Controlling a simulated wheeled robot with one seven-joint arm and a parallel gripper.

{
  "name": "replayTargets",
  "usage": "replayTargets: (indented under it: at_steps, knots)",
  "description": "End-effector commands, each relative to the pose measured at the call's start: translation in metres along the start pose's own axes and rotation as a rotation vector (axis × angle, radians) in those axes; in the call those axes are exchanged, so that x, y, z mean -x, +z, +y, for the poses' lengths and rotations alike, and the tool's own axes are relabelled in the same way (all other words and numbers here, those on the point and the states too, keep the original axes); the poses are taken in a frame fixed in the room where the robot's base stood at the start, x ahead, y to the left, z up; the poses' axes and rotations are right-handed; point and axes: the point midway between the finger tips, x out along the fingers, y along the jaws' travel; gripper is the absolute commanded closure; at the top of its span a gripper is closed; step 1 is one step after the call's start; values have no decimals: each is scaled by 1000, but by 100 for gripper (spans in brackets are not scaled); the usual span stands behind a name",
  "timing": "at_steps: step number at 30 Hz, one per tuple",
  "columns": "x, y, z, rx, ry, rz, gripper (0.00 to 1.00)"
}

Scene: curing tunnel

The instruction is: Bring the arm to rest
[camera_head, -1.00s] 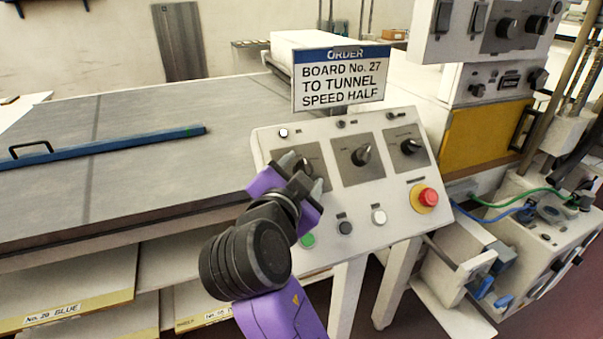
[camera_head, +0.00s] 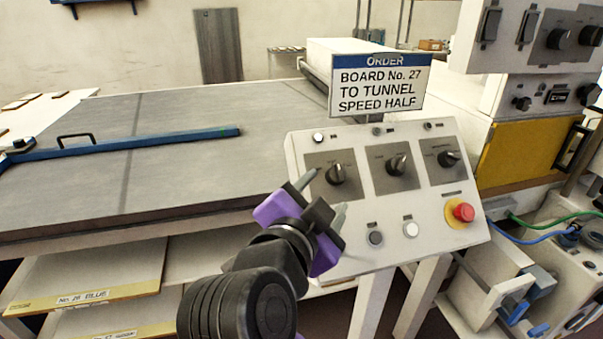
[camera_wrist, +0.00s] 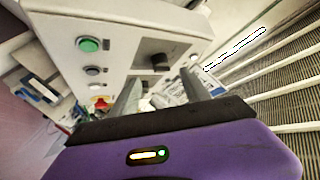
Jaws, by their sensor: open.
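My gripper (camera_head: 322,196) is open and empty, held in front of the left part of the control panel (camera_head: 330,259). Its two grey fingers point toward the panel, apart from each other; they also show in the wrist view (camera_wrist: 163,97). The left knob (camera_head: 336,174) shows just beyond the fingertips, and I see a gap between them and it. The middle knob (camera_head: 397,164) and right knob (camera_head: 448,158) are to its right. The green button is hidden behind my gripper in the head view, but shows in the wrist view (camera_wrist: 89,44).
An order sign (camera_head: 380,88) stands above the panel. A red stop button (camera_head: 463,212) is at the panel's right. A grey table (camera_head: 180,140) with a blue bar (camera_head: 130,146) lies to the left, above shelves of boards (camera_head: 90,277). A yellow-fronted machine (camera_head: 527,151) stands right.

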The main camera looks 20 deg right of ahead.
Motion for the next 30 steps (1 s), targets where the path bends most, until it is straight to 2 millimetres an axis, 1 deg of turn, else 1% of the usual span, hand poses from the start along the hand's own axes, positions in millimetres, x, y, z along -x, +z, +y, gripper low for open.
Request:
replayTargets:
  at_steps: [3, 5, 8, 10, 12, 13, 16, 20, 23, 27, 29, 30]
  knots:
    - [0, 0, -1, 19, -3, 1, 45]
    - [0, -2, -8, 57, -31, 10, 45]
    - [3, -3, -33, 139, -135, 18, 45]
    - [8, -5, -55, 194, -231, 26, 45]
    - [14, 1, -68, 263, -325, 29, 45]
    - [16, 5, -71, 293, -364, 31, 45]
    - [24, 22, -73, 395, -483, 34, 45]
    - [35, 45, -59, 511, -617, 37, 45]
    - [46, 63, -38, 586, -707, 38, 45]
    - [62, 81, 2, 663, -808, 40, 45]
    - [69, 86, 21, 687, -839, 40, 45]
    - [75, 88, 34, 699, -858, 40, 45]
